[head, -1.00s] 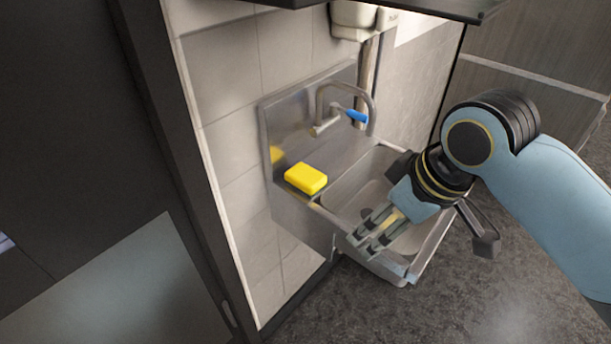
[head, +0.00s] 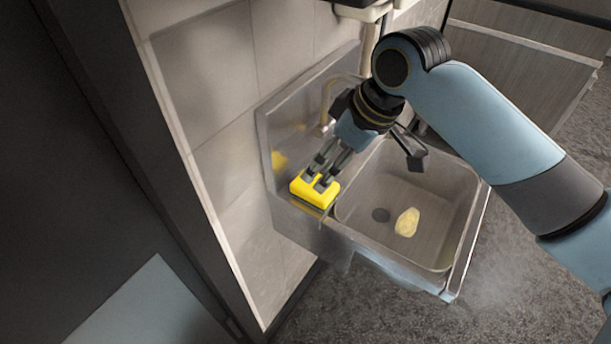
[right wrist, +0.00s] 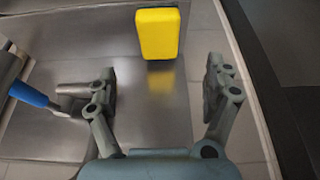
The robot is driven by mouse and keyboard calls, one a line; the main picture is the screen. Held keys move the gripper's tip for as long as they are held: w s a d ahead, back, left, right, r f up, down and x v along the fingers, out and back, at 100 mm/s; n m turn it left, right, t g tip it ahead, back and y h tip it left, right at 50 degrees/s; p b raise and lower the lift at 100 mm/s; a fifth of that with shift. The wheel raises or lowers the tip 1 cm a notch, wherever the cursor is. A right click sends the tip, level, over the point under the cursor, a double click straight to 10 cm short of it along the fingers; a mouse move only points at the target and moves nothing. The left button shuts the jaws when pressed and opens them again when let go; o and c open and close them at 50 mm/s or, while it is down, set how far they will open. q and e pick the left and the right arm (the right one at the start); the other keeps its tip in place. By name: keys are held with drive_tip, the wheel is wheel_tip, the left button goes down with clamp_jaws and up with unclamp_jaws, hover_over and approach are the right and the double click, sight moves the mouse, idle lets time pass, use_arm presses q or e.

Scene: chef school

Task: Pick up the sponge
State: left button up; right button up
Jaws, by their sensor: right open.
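The yellow sponge (head: 314,190) lies on the left rim of the metal sink (head: 449,262). My right gripper (head: 318,180) is at the sponge in the head view, its fingertips overlapping the sponge's upper face there. In the right wrist view the gripper (right wrist: 165,85) is open, its two fingers spread wide. The sponge (right wrist: 158,33) shows ahead of the fingers, between their lines, with nothing gripped. I cannot tell whether a fingertip touches it. My left gripper is out of view.
The faucet (head: 328,97) stands behind my right gripper; its blue handle (right wrist: 28,94) shows at the left in the right wrist view. A pale yellow lump (head: 407,222) lies in the basin near the drain (head: 381,215). A tiled wall (head: 215,75) borders the sink's left side.

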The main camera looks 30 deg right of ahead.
sight(314, 184)
drive_tip(key=x, duration=0.3)
drive_tip(key=shift+s+a+f, duration=0.1)
drive_tip(key=shift+f, duration=0.45)
drive_tip(key=x, duration=0.5)
drive_tip(key=shift+w, duration=0.3)
drive_tip(key=c, duration=0.4)
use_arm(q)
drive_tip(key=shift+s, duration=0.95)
use_arm(e)
drive_tip(key=shift+r, duration=0.1)
drive_tip(key=c, duration=0.8)
